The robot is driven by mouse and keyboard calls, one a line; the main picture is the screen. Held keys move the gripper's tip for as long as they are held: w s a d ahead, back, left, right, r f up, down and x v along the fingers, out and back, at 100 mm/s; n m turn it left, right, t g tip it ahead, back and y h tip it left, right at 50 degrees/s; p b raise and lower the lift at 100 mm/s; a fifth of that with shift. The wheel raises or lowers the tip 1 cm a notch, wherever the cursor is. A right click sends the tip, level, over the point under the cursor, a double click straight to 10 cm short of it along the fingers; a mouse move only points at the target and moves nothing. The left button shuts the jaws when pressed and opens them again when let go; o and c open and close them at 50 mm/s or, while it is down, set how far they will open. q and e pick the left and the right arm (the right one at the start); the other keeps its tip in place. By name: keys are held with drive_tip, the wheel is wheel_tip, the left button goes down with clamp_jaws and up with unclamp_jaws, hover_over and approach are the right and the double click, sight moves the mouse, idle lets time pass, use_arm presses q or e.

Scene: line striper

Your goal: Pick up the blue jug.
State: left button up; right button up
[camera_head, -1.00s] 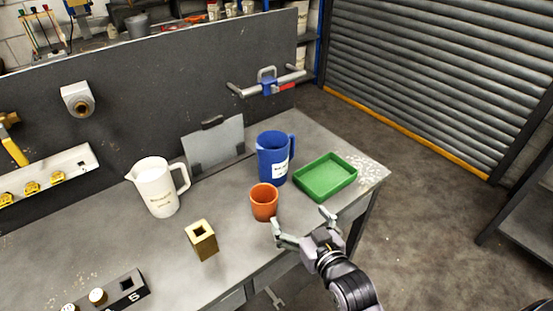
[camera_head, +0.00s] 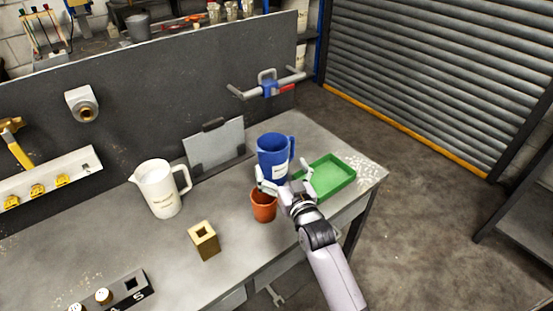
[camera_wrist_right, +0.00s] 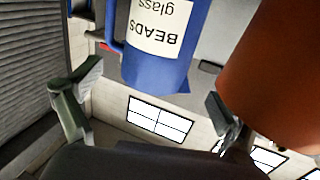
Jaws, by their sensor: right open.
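The blue jug (camera_head: 272,150) stands upright on the workbench, its handle on the right side. In the right wrist view the jug (camera_wrist_right: 165,75) shows a white label reading "BEADS glass" and lies between the two fingers. My right gripper (camera_head: 283,178) is open and empty, just in front of the jug. Its lower part is partly hidden behind the fingers. An orange cup (camera_head: 263,207) stands just in front of the jug, close to the left finger. It also shows large at the right of the right wrist view (camera_wrist_right: 275,75). My left gripper is not in view.
A green tray (camera_head: 346,183) lies right of the gripper. A white jug (camera_head: 160,193) and a brass block (camera_head: 205,243) stand to the left. A grey clipboard-like plate (camera_head: 214,147) leans on the back panel (camera_head: 150,115). Bare workbench surface shows left of the orange cup.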

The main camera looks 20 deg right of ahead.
sight(278, 161)
drive_tip(key=shift+w+f+p, duration=0.15)
drive_tip(key=shift+w+p, duration=0.6)
drive_tip(key=shift+w, duration=2.1)
drive_tip(key=shift+s, duration=0.1)
drive_tip(key=shift+c, duration=0.4)
drive_tip(key=c, duration=1.2)
